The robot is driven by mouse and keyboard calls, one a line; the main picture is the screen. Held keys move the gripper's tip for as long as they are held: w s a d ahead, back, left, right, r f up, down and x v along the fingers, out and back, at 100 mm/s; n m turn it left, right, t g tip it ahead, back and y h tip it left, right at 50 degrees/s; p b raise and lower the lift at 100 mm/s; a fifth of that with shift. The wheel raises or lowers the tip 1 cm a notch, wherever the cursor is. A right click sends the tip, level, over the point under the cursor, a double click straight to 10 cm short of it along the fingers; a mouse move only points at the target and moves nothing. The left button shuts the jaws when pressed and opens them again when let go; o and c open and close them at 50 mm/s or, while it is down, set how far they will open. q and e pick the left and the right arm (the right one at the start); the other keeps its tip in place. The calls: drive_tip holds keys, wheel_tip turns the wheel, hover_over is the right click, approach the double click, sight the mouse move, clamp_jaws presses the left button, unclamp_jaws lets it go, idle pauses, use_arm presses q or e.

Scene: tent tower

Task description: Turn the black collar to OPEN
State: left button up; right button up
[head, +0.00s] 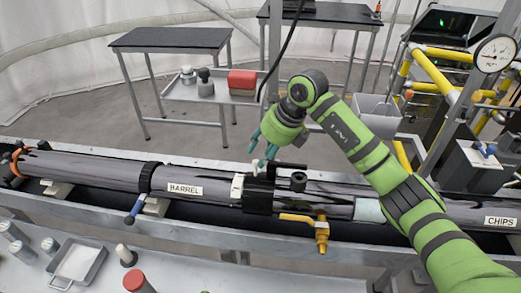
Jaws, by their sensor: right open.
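A long dark glossy tube labelled BARREL (185,189) lies across the view on a long bench. A wide black collar (258,196) sits around the tube right of the label, with a white block (237,187) at its left edge. A short black bar (291,167) sticks out to the right near the collar's top. My right gripper (262,151) is open, its teal fingers pointing down just above the collar; they look empty. I cannot tell whether a fingertip touches the collar. No OPEN marking can be read. My left gripper is not in view.
A brass valve (321,232) hangs at the tube's front. Left along the tube is a black ring (149,178) with a blue-handled lever (134,209). A metal tray (78,264) and a red-capped bottle (135,280) stand in front. Yellow pipes (433,88) rise at right.

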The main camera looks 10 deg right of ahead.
sight(256, 160)
drive_tip(key=shift+a+f+p, duration=0.4)
drive_tip(key=shift+a+f, duration=0.05)
drive_tip(key=shift+f, duration=0.3)
drive_tip(key=shift+w+a+f, duration=0.1)
drive_tip(key=shift+w+f, duration=0.2)
drive_tip(key=shift+f, duration=0.3)
drive_tip(key=shift+w, duration=0.1)
clamp_jaws()
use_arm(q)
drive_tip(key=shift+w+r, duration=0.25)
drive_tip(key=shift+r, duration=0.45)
use_arm(e)
drive_tip(key=shift+r, duration=0.1)
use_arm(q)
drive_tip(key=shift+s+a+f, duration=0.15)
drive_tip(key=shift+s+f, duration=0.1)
use_arm(e)
drive_tip(key=shift+s+a, duration=0.1)
drive_tip(key=shift+s, duration=0.15)
